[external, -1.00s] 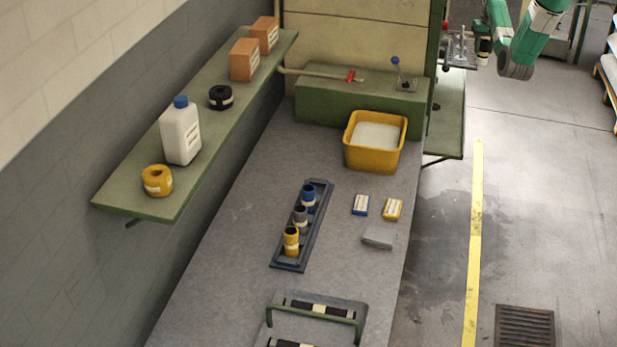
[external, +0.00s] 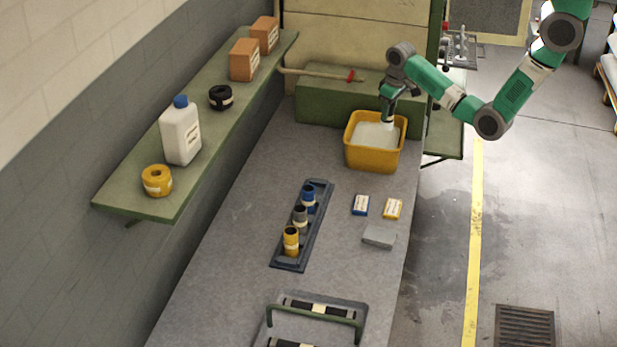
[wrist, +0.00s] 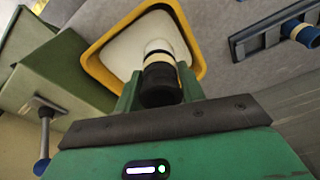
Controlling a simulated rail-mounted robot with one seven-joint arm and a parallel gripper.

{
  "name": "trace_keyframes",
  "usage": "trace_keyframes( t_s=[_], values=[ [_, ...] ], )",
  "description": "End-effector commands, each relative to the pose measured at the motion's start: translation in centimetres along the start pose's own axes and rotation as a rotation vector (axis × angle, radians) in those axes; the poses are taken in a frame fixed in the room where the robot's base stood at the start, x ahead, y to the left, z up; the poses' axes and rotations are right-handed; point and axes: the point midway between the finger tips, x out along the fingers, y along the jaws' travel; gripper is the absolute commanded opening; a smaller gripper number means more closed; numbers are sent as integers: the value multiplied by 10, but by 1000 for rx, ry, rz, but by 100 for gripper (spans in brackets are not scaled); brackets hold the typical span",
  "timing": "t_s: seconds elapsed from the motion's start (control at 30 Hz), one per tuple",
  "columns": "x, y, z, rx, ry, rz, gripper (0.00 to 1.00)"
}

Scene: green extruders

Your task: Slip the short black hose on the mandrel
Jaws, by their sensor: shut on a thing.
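My gripper (external: 388,106) is shut on a short black hose (wrist: 160,82) with a cream band. It holds the hose above or inside the yellow tub (external: 374,159) of white material. In the wrist view the hose hangs between my fingers, and its far end looks white against the tub (wrist: 97,68). I cannot tell whether that end touches the white material. Upright metal pegs, apparently the mandrels (external: 461,45), stand on a small plate at the upper right, well away from my gripper.
A rack (external: 287,264) with yellow, grey and blue pieces stands mid-bench. Small boxes (external: 361,205) and a grey block (external: 379,236) lie to its right. A handled tray (external: 355,309) holds black, banded pieces in front. A green block (external: 322,104) stands behind the tub.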

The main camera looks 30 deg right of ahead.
Motion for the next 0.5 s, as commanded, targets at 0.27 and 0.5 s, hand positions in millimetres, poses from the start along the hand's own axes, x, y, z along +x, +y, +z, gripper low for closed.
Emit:
trace_keyframes(
  t_s=[0.27,0.5],
  values=[
    [84,-113,12,-258,-4,-26,10],
    [98,-148,20,-338,-5,-32,10]
  ],
)
